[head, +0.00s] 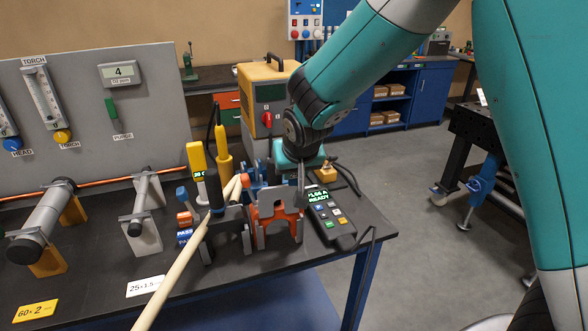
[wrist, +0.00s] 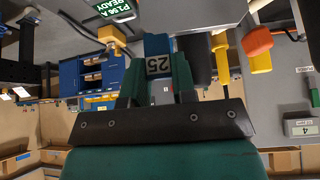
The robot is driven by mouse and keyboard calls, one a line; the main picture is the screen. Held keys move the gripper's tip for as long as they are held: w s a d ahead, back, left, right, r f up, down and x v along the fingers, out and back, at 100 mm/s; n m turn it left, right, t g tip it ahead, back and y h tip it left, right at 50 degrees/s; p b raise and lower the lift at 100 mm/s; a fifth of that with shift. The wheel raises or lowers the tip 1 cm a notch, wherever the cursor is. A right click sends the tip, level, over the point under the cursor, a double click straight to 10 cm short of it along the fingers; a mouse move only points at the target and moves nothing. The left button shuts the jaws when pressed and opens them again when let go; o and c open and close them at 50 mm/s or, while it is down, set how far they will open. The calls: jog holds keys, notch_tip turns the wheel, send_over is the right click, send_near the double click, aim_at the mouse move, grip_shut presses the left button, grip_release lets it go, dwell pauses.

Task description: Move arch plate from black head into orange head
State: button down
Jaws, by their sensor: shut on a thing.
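My gripper (wrist: 157,88) is shut on a blue plate (wrist: 158,48) with an upside-down "25" label, taken to be the arch plate. Its green fingers sit on both sides of the label in the wrist view. In the head view my gripper reaches in from the right, and blue parts show behind the two heads. The orange head (head: 266,214), an open clamp with grey jaws, stands near the bench's right end. The black head (head: 247,240) stands just left of it, partly hidden by a pale rod. I cannot tell whether the plate touches either head.
A pale rod (head: 172,282) slants across the bench front. A control pendant (head: 331,218) lies right of the orange head. Yellow tools (head: 223,150) stand upright behind the black head. A yellow-grey power unit (head: 262,95) stands behind. Clamped tubes (head: 47,220) occupy the left.

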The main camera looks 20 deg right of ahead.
aim_at(294, 189)
jog(key=shift+f+b, duration=1.35)
jog(key=shift+f, duration=0.55)
jog(key=shift+w+f+b, duration=0.1)
jog(key=shift+f+b, duration=0.4)
jog(key=shift+f, duration=0.1)
jog(key=shift+f+b, duration=0.35)
jog(key=shift+f, duration=0.1)
jog(key=c, duration=0.8)
grip_release()
jog(key=shift+c, duration=0.2)
